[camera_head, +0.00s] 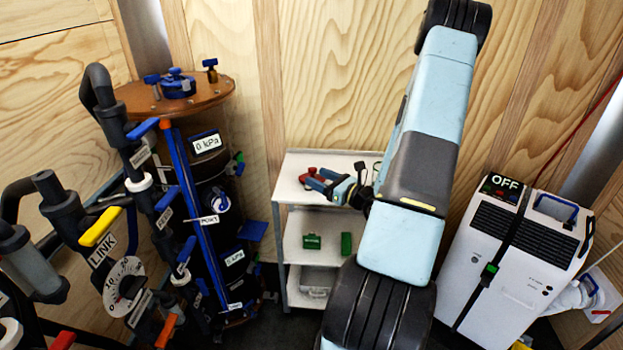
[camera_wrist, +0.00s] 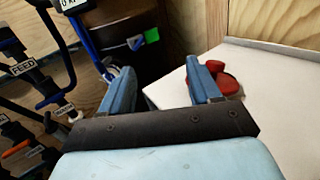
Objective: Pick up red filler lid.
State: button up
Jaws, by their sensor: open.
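The red filler lid (camera_wrist: 228,84) lies on the white top shelf in the wrist view, a rounded red piece with a smaller raised red part. It is beside and partly behind my right-hand finger, outside the gap between the fingers. My gripper (camera_wrist: 160,68) is open and the gap holds nothing. In the head view, red of the lid (camera_head: 309,171) shows at the blue fingers of my gripper (camera_head: 318,184), over the top shelf. The fingers partly cover the lid there, and I cannot tell whether they touch it.
The white shelf cart (camera_head: 295,159) stands against the wooden wall, with green boxes (camera_head: 312,242) on its middle shelf. A dark tank with pipes and valves (camera_head: 208,170) stands left. A white machine marked OFF (camera_head: 520,265) stands right. The shelf right of the lid is clear.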

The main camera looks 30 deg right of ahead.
aim_at(315, 172)
jog(key=d+f+m+h, duration=0.2)
jog(key=s+d+f+m+t+h, duration=0.1)
jog(key=d+f+m+h, duration=0.1)
jog(key=d+f+h, duration=0.1)
jog(key=shift+s+d+f+m, duration=0.1)
jog(key=shift+s+d+m, duration=0.1)
jog(key=shift+d+m, duration=0.1)
jog(key=shift+w+f, duration=0.15)
jog(key=shift+w, duration=0.05)
jog(key=w, duration=0.4)
jog(key=w+a, duration=0.1)
jog(key=w, duration=0.8)
jog(key=shift+w+a, duration=0.15)
jog(key=shift+c, duration=0.2)
grip_shut()
